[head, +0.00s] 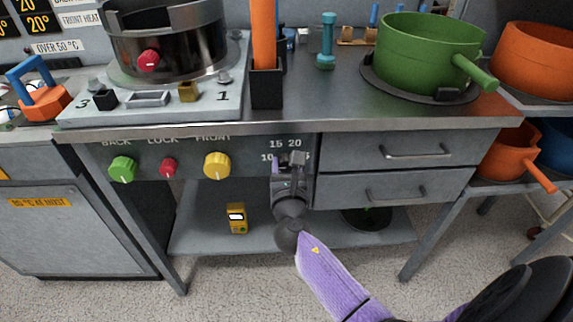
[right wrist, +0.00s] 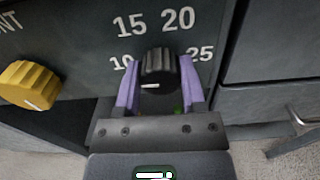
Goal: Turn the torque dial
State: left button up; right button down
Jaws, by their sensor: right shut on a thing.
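The torque dial (right wrist: 160,68) is a black ribbed knob on the grey front panel, with the numbers 10, 15, 20 and 25 around it. My right gripper (right wrist: 160,88) is shut on the dial, with one purple finger on each side of it in the right wrist view. A white mark shows low on the knob's face. In the head view my right gripper (head: 289,160) is at the panel and hides most of the dial. My left gripper is not in view.
Green (head: 122,169), red (head: 169,168) and yellow (head: 217,166) knobs sit left on the same panel. Drawers with handles (head: 415,152) are to the right. The bench edge (head: 300,129) overhangs above, and a lower shelf (head: 200,240) lies below with a yellow meter (head: 236,219).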

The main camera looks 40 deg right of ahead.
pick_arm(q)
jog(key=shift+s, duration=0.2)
pick_arm(e)
jog(key=shift+m, duration=0.6)
jog(key=shift+m+b, duration=0.35)
jog(key=shift+m, duration=0.85)
jog(key=m+b, duration=0.1)
jog(key=m, duration=0.3)
jog(key=shift+d+f, duration=0.1)
jog(key=shift+m, duration=1.2)
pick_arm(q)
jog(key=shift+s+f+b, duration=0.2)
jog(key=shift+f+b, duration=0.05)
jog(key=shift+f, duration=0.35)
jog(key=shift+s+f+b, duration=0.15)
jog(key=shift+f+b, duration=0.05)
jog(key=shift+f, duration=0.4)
pick_arm(e)
jog(key=shift+m, duration=0.8)
